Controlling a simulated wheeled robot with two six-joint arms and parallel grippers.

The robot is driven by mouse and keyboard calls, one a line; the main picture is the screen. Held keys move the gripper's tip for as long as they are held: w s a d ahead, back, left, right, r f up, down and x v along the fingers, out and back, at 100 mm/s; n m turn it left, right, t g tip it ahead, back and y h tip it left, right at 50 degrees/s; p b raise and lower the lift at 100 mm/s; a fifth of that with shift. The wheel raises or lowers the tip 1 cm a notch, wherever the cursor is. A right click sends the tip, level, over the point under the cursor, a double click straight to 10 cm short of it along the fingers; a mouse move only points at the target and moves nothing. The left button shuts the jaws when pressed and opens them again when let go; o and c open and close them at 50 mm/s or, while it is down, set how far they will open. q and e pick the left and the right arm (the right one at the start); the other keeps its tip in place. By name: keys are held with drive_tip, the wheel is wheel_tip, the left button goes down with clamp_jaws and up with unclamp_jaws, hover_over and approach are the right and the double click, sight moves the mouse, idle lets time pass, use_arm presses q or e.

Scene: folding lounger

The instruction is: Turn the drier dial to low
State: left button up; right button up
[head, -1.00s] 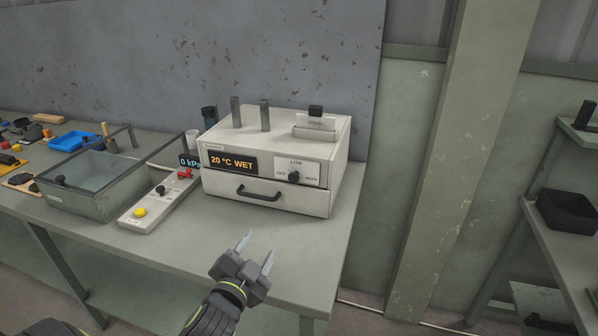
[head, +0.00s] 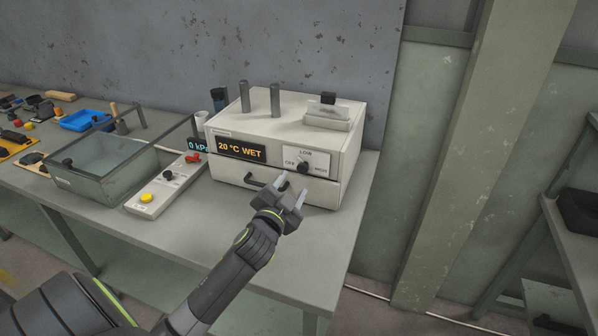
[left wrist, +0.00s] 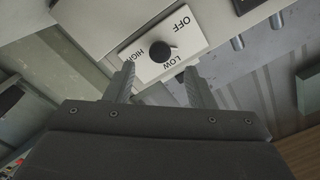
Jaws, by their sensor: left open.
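The drier (head: 225,165) is a cream box on the bench, with a display reading "20 °C WET" (head: 241,149). Its black dial (head: 304,166) sits on a white plate (head: 317,156) marked OFF, LOW and HIGH. The dial also shows in the left wrist view (left wrist: 161,51), with the plate upside down there. My left gripper (head: 291,188) is open and empty, in front of the drier and just below the dial. In the left wrist view its fingers (left wrist: 160,84) point toward the plate, apart from the dial. The dial's exact setting is hard to read. My right gripper is not in view.
A drawer handle (head: 262,183) juts out below the display. A control box with a yellow button (head: 147,198) and a glass-lidded tank (head: 100,170) stand to the left. The bench front right (head: 320,235) is clear. A shelf (head: 570,235) stands at far right.

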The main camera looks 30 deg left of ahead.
sight(301, 170)
use_arm(q)
drive_tip(key=x, duration=0.4)
drive_tip(key=shift+w, duration=0.15)
drive_tip(key=shift+x, duration=0.8)
drive_tip(key=shift+a, duration=0.1)
drive_tip(key=c, duration=0.9)
drive_tip(key=shift+c, duration=0.2)
